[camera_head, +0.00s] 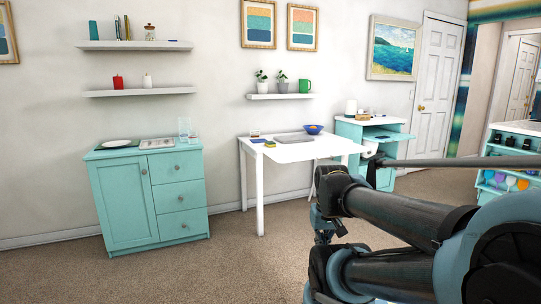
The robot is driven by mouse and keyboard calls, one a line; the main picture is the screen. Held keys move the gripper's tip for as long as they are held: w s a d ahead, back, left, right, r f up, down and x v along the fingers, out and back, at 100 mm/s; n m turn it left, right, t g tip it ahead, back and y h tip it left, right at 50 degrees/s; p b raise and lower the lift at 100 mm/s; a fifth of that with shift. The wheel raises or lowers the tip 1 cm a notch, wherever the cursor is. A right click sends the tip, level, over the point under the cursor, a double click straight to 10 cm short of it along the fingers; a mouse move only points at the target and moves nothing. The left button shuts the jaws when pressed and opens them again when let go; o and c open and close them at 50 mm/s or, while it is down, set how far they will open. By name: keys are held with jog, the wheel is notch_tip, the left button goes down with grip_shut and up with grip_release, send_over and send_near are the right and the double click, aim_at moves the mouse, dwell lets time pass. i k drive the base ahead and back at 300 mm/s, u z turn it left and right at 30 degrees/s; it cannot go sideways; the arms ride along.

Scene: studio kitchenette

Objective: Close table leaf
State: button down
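The white table (270,154) stands against the back wall near the middle of the view. Its top looks flat and level, with white legs showing at its left side. I cannot make out a seam or hinge that marks the leaf. My gripper cannot be made out in this view.
On the table are a grey flat item (294,138), a blue bowl (314,129) and small items. A turquoise cabinet (150,200) stands left. A turquoise desk (352,131) stands right. Carpet (235,270) is clear in front of the table.

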aim_at(327, 151)
jog(key=z, duration=0.1)
jog(key=i, duration=1.1)
jog(key=z, duration=0.4)
